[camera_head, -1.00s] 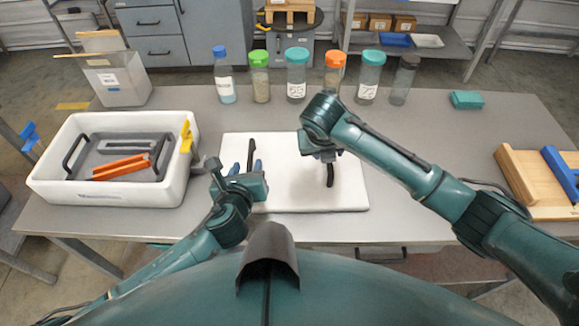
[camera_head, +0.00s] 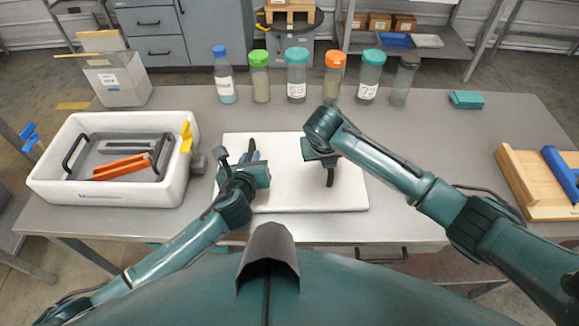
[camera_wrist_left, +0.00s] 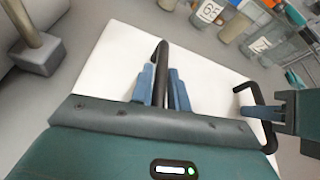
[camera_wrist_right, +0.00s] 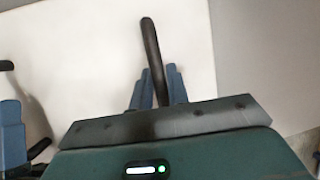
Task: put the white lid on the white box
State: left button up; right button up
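The white lid (camera_head: 285,190) is a flat white panel with two black handles, lying on the grey table in front of me. The white box (camera_head: 110,192) is an open bin to its left. My left gripper (camera_head: 252,156) is at the lid's left handle (camera_wrist_left: 162,58); in the left wrist view its blue fingers sit close on both sides of the bar. My right gripper (camera_wrist_right: 158,90) is at the right handle (camera_wrist_right: 150,40), with its fingers close on both sides of that bar. The right fingertips are mostly hidden in the head view.
The box holds a grey tray with black handles and orange bars (camera_head: 122,167); a yellow clip (camera_head: 186,137) sits on its right rim. Several jars (camera_head: 296,75) stand behind the lid. A wooden board (camera_head: 530,185) lies at the right. Table between lid and board is clear.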

pick_arm(q)
grip_shut()
pick_arm(e)
grip_shut()
pick_arm(q)
jog(key=shift+r, duration=0.15)
pick_arm(e)
jog(key=shift+r, duration=0.15)
